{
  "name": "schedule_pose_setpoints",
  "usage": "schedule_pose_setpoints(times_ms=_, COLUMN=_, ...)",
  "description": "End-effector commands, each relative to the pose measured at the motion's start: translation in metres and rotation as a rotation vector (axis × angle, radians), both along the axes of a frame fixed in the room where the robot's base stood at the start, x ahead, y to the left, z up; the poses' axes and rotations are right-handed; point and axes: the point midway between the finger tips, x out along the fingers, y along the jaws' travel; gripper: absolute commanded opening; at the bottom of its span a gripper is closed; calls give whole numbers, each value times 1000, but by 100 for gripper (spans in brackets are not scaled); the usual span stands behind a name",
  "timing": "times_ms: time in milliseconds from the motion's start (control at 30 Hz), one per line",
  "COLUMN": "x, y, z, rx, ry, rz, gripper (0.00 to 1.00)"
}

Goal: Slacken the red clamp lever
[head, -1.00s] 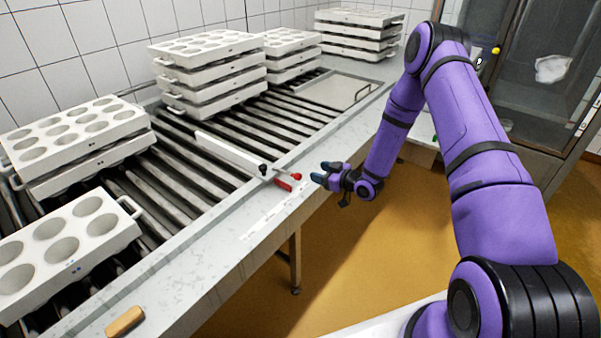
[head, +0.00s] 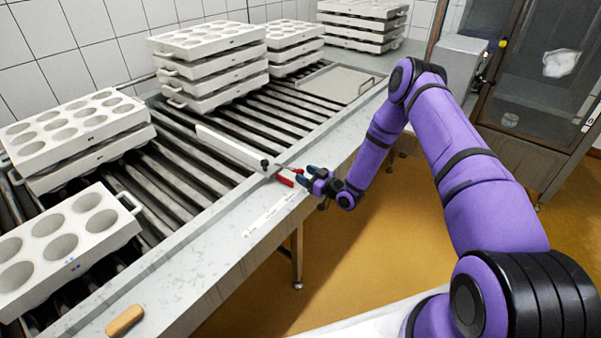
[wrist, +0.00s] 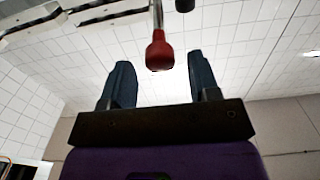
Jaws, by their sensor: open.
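The red clamp lever (head: 286,181) is at the conveyor's front edge in the head view, beside the end of a long white bar (head: 228,146). In the wrist view its red knob (wrist: 159,52) on a thin metal rod shows between and just beyond my two dark fingertips. My gripper (head: 306,174) is open, with its fingers pointed at the lever and close to it. The knob appears apart from both fingers in the wrist view. In the head view I cannot tell whether a finger touches the lever.
White mould trays stand in stacks on the rollers, at the left (head: 75,130) and at the back (head: 210,60). A single mould tray (head: 70,240) is at the front left. A tan block (head: 124,320) lies on the front ledge (head: 190,270). Open floor (head: 350,250) lies before the conveyor.

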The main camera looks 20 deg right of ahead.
Motion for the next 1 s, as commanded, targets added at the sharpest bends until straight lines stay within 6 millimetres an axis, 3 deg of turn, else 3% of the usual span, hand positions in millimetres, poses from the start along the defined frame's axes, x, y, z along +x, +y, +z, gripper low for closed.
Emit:
schedule_pose_setpoints(times_ms=200, x=18, y=13, z=0, rx=-1, ry=0, rz=0, gripper=56)
schedule_pose_setpoints(times_ms=567, x=22, y=16, z=0, rx=-1, ry=1, rz=-1, gripper=56)
schedule_pose_setpoints(times_ms=833, x=22, y=16, z=0, rx=-1, ry=1, rz=-1, gripper=0)
schedule_pose_setpoints(times_ms=1000, x=22, y=16, z=1, rx=-2, ry=3, rz=0, gripper=0)
